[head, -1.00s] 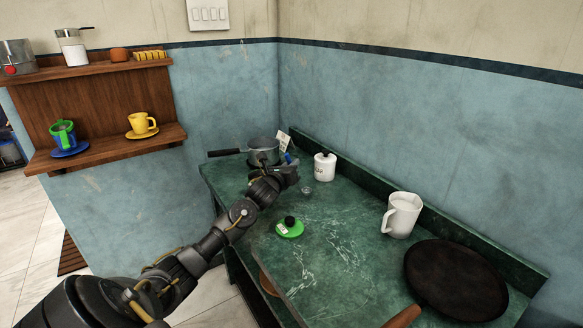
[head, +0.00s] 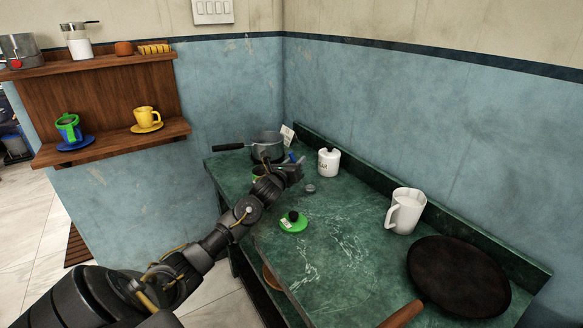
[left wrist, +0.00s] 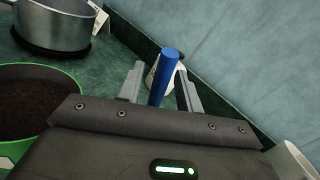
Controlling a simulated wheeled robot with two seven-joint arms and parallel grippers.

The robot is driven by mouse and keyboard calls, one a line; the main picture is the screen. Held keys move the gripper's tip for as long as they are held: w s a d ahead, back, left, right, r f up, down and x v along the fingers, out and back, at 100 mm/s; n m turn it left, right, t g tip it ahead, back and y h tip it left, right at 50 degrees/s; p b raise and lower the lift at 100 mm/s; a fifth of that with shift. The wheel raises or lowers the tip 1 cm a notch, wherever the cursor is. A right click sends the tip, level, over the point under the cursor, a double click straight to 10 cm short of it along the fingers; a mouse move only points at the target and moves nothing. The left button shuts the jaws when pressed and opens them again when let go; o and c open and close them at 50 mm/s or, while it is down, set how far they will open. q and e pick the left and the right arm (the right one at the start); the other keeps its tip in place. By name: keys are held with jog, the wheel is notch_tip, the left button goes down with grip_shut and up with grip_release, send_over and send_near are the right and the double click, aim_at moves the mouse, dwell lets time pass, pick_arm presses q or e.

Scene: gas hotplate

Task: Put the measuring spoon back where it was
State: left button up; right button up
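The measuring spoon's blue handle (left wrist: 163,75) stands between the two fingers of my left gripper (left wrist: 160,85) in the left wrist view. In the head view the blue handle (head: 292,157) shows just above my left gripper (head: 297,170), which appears shut on it over the counter. A small round grey piece (head: 310,188) below right of the gripper looks like the spoon's bowl. A green-rimmed canister with dark brown contents (left wrist: 35,105) is left of the gripper in the wrist view. The canister (head: 258,172) is partly hidden behind my arm in the head view. My right gripper is not in view.
A green lid (head: 293,222) with a black knob lies on the green counter (head: 345,260). A grey saucepan (head: 267,145) and a white lidded jar (head: 329,161) stand behind. A white jug (head: 405,211) and a dark frying pan (head: 459,277) are at the right.

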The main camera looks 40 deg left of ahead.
pick_arm(q)
jog(key=b+v, duration=0.1)
jog(key=v, duration=1.1)
